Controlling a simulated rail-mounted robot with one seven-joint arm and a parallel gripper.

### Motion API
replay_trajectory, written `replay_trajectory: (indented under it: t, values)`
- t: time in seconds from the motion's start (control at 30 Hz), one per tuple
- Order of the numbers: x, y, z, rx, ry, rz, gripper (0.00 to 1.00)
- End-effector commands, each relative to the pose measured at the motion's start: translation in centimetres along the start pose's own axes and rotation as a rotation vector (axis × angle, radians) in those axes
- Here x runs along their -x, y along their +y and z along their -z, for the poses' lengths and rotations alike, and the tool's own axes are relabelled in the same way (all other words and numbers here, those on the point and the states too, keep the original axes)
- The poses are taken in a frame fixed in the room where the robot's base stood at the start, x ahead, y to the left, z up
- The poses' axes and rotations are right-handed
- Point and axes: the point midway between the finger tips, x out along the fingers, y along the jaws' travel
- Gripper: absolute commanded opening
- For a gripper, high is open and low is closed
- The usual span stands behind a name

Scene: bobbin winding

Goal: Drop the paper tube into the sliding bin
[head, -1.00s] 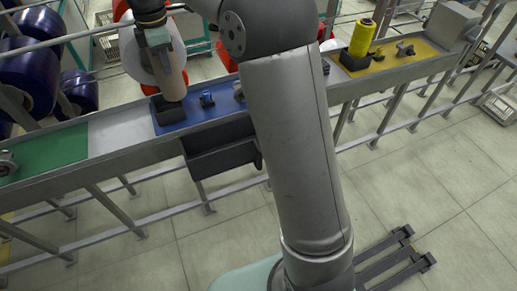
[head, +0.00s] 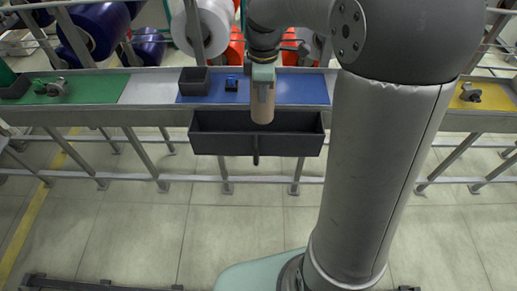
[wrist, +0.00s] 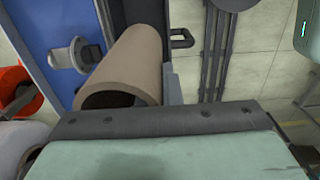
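The paper tube (head: 262,105) is a plain brown hollow cylinder, held upright by my gripper (head: 263,86). In the head view its lower end overlaps the sliding bin (head: 257,144), a long dark open box on the front of the rail bench. The fingertips are mostly hidden. The bin's handle (wrist: 182,38) also shows there.
A green mat (head: 85,87) lies left, a yellow mat (head: 496,94) right. Coloured spools stand behind.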

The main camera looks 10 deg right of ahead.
Motion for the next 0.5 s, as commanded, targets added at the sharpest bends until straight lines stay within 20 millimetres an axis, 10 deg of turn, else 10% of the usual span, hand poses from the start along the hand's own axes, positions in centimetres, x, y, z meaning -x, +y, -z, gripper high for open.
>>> replay_trajectory:
  t: [0.5]
  values:
    - [-4.4, 0.0, 0.0, 0.001, -0.001, 0.001, 0.0]
